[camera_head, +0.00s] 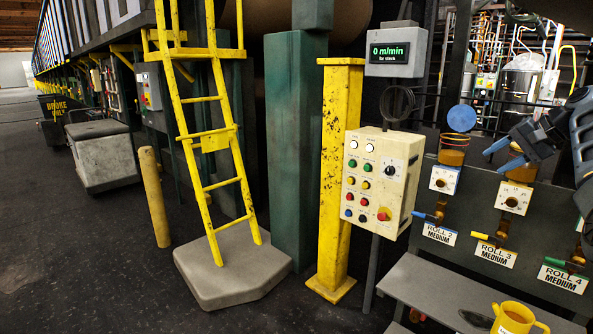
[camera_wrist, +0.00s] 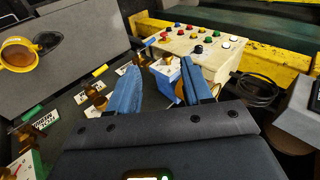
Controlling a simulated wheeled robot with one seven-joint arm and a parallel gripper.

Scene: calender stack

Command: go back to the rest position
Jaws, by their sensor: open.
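My gripper (camera_head: 502,155) is at the right of the head view, its blue fingers pointing left in front of the grey roll panel (camera_head: 428,258). In the wrist view the two blue fingers of my gripper (camera_wrist: 161,68) stand apart with nothing held between them. Behind the fingers in the wrist view is a dial box (camera_wrist: 166,71), partly hidden by them. The cream control box (camera_head: 377,180) with coloured buttons is left of my gripper in the head view. It also shows beyond the fingertips in the wrist view (camera_wrist: 200,48).
A yellow mug (camera_head: 515,318) stands on the grey shelf (camera_head: 435,287) below the panel. Valves with coloured handles, one blue (camera_head: 427,215), line the panel. A yellow post (camera_head: 335,170) and ladder (camera_head: 205,140) stand further left. Dark floor (camera_head: 80,250) is open at far left.

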